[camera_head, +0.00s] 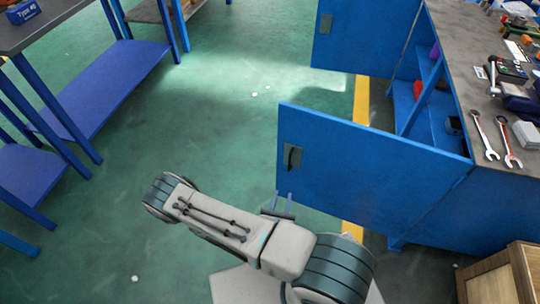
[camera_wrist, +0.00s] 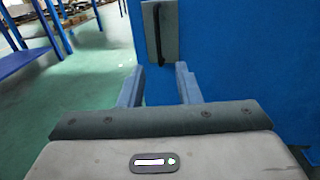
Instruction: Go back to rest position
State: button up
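My gripper (camera_wrist: 160,82) shows in the wrist view with its two fingers apart and nothing between them. In the head view my gripper (camera_head: 282,199) is small, just below the left end of an open blue cabinet door (camera_head: 365,170). The door's dark handle (camera_head: 292,157) is above the fingers. In the wrist view the handle (camera_wrist: 157,32) is ahead of the fingers, and they appear apart from it. My arm is folded low over the green floor, its elbow out to the left.
A blue cabinet with a grey top (camera_head: 462,75) stands at right, its second door (camera_head: 365,35) also open. Wrenches (camera_head: 484,137) lie on top. A wooden crate (camera_head: 497,282) is at lower right. Blue-legged tables (camera_head: 100,85) stand at left. The green floor (camera_head: 205,125) between is clear.

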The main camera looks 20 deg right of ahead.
jog(key=s+d+r+m+g+h+p, duration=0.1)
jog(key=d+r+m+g+h+p, duration=0.15)
jog(key=r+m+g, duration=0.6)
jog(key=s+d+r+m+g+h+p, duration=0.1)
jog(key=r+m+g+p, duration=0.3)
jog(key=r, duration=0.7)
jog(key=s+d+r+m+g+h+p, duration=0.1)
jog(key=s+r+m+g+h, duration=0.1)
jog(key=r+m+g, duration=0.5)
jog(key=s+a+r+m+t+y+p, duration=0.1)
jog(key=a+r+m+t+y+p, duration=0.1)
jog(key=r, duration=0.7)
jog(key=s+a+r+m+t+y+p, duration=0.2)
jog(key=a+r+m+y+p, duration=0.1)
jog(key=r+y, duration=0.4)
jog(key=s+a+r+m+t+y+p, duration=0.2)
jog(key=r+m+y+p, duration=0.2)
jog(key=r, duration=0.8)
jog(key=shift+a+r+m+t+y, duration=0.2)
jog(key=shift+a+m+t+y, duration=0.15)
jog(key=shift+m+y, duration=0.45)
